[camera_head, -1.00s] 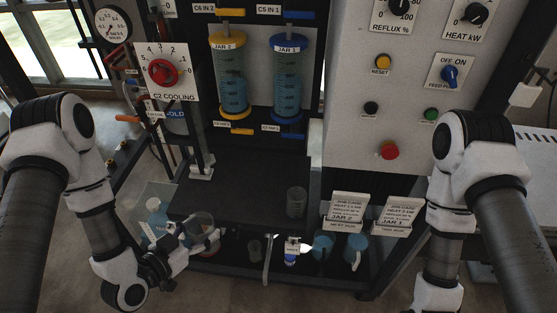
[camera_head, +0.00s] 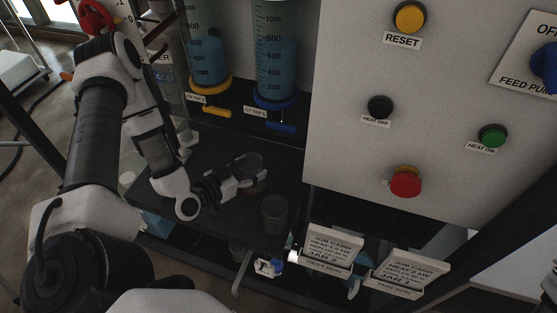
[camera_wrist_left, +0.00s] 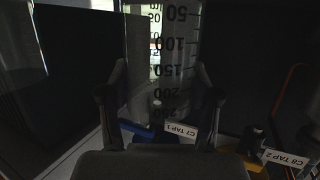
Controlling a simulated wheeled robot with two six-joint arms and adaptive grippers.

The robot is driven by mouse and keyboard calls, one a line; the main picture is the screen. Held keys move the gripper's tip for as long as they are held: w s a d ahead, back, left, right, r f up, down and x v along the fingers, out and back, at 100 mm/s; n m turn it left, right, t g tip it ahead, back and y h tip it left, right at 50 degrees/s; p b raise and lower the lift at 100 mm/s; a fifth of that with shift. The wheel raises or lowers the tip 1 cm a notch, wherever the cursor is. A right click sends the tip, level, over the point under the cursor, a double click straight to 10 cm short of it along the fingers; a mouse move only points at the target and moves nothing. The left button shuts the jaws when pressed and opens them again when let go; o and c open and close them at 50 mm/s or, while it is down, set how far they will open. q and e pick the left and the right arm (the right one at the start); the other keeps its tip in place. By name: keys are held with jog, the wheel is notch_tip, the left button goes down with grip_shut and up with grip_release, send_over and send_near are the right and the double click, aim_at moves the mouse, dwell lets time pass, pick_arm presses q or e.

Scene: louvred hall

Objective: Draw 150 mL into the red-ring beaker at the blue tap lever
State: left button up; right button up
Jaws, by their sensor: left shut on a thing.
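My left gripper (camera_head: 238,181) is shut on a clear beaker (camera_head: 250,164) above the black shelf (camera_head: 205,217). The ring colour is hard to make out. In the left wrist view the beaker (camera_wrist_left: 165,50) stands between the two fingers (camera_wrist_left: 160,92), its printed scale upside down in the picture; no liquid is clear in it. The blue tap lever (camera_head: 281,127) sits under the blue-based column (camera_head: 276,70), above and right of the beaker in the head view. The lever also shows in the left wrist view (camera_wrist_left: 137,129), beside the C7 TAP 1 label (camera_wrist_left: 181,131). My right gripper is out of view.
A yellow lever (camera_head: 217,112) hangs under the yellow-based column (camera_head: 205,63). The grey control panel (camera_head: 345,100) borders the right. Two job cards (camera_head: 333,250) stand at lower right.

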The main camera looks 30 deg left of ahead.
pick_arm(q)
jog(key=x, duration=1)
jog(key=shift+w+d+f, duration=0.15)
jog(key=shift+w, duration=0.1)
jog(key=shift+w+f, duration=0.1)
jog(key=shift+f, duration=0.1)
jog(key=shift+b, duration=0.35)
jog(key=o, duration=1.2)
jog(key=shift+f, duration=0.15)
jog(key=shift+o, duration=0.2)
